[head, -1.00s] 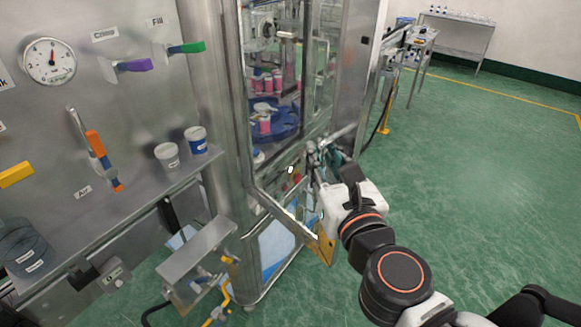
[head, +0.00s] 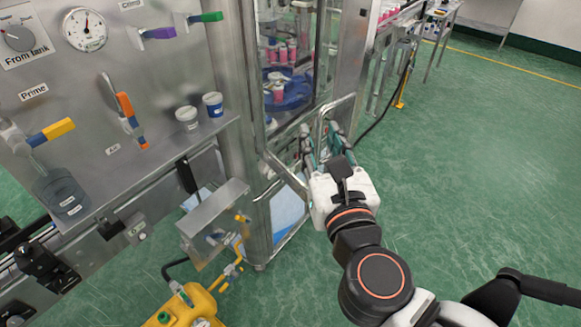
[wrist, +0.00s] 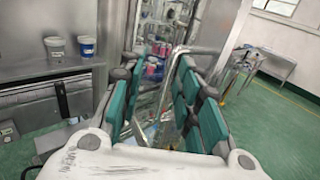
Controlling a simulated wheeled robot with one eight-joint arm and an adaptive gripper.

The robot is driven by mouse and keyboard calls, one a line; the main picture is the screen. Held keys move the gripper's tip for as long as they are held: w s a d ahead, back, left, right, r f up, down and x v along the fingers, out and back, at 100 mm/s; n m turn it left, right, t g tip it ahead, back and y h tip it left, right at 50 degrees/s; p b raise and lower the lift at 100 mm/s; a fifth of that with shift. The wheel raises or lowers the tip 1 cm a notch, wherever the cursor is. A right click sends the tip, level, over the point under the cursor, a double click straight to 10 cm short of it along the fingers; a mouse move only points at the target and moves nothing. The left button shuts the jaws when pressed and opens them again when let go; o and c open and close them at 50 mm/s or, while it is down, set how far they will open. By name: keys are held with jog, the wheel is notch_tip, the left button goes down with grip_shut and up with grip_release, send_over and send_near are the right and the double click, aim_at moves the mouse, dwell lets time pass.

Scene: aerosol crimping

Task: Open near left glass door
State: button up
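The near left glass door is on the steel cabinet in the middle of the head view. Its metal lower frame (head: 287,176) slants out from the cabinet's left post toward my gripper, so the door looks ajar. A bent tubular metal handle (head: 338,101) shows just beyond my gripper (head: 318,150). In the wrist view the green-padded fingers of my gripper (wrist: 158,98) are spread apart, with a metal bar (wrist: 168,78) in the gap between them. I cannot tell whether a finger touches it. My gripper hides part of the door's outer edge.
Inside the cabinet are a blue turntable (head: 290,95) and pink cans. Left is a steel panel with a gauge (head: 85,30), coloured valves and a shelf with two cups (head: 212,104). A yellow unit (head: 185,308) stands low in front. Green floor (head: 480,150) is open at right.

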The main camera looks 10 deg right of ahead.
jog(key=s+a, duration=0.5)
jog(key=a, duration=0.1)
jog(key=shift+s, duration=0.25)
dwell(0.7)
dwell(0.7)
